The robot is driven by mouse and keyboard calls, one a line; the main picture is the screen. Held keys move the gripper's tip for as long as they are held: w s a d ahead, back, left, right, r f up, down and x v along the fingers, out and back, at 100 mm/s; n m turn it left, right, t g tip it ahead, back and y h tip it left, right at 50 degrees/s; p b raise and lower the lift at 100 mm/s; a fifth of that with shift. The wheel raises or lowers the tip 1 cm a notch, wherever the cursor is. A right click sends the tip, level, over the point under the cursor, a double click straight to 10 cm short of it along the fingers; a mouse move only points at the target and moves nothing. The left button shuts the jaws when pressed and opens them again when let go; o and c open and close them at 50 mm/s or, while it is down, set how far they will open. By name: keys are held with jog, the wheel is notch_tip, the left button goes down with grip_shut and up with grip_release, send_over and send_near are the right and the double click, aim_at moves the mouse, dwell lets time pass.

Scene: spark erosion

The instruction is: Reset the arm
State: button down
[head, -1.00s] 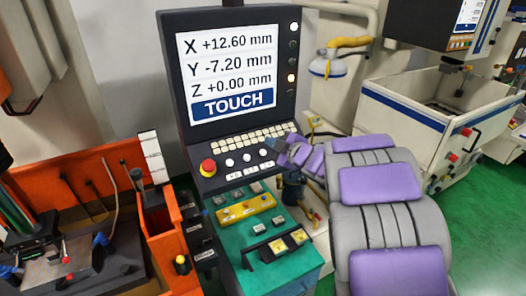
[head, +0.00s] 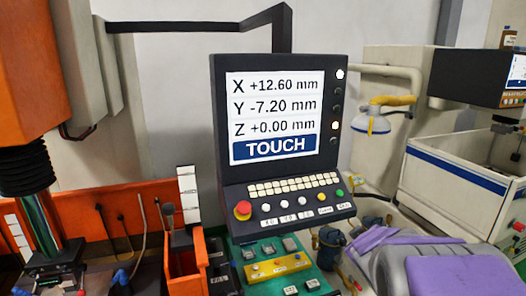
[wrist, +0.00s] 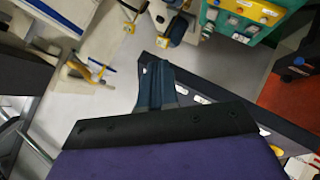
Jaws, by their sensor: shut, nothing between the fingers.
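My own arm, grey with purple pads (head: 450,265), shows at the lower right of the head view and runs out of the bottom edge. Its far end reaches left to just below the right side of the control panel. In the wrist view, my gripper (wrist: 157,72) shows as blue-grey fingers sticking up from a black bracket. The fingers are together with nothing between them. A dark purple part of my arm fills the bottom of that view.
The control console (head: 275,110) reads X +12.60, Y -7.20, Z +0.00 and TOUCH. A red emergency button (head: 243,209) and a green button box (head: 275,262) sit below. An orange tank (head: 184,268) stands left, a white machine (head: 455,185) right.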

jog(key=s+a+f+m+g+y+b, duration=0.1)
jog(key=s+f, duration=0.5)
jog(key=s, duration=0.7)
jog(key=s+a+f+m+g+y+b, duration=0.1)
jog(key=s+a+f+m+g+b, duration=0.2)
jog(key=s, duration=1)
jog(key=s+a+f+m+g+b, duration=0.2)
jog(key=s+a+f+g+b, duration=0.5)
jog(key=s+f, duration=0.4)
jog(key=shift+s+a+f+g+y, duration=0.2)
jog(key=shift+s+a+g+y, duration=0.2)
jog(key=shift+s+g, duration=0.55)
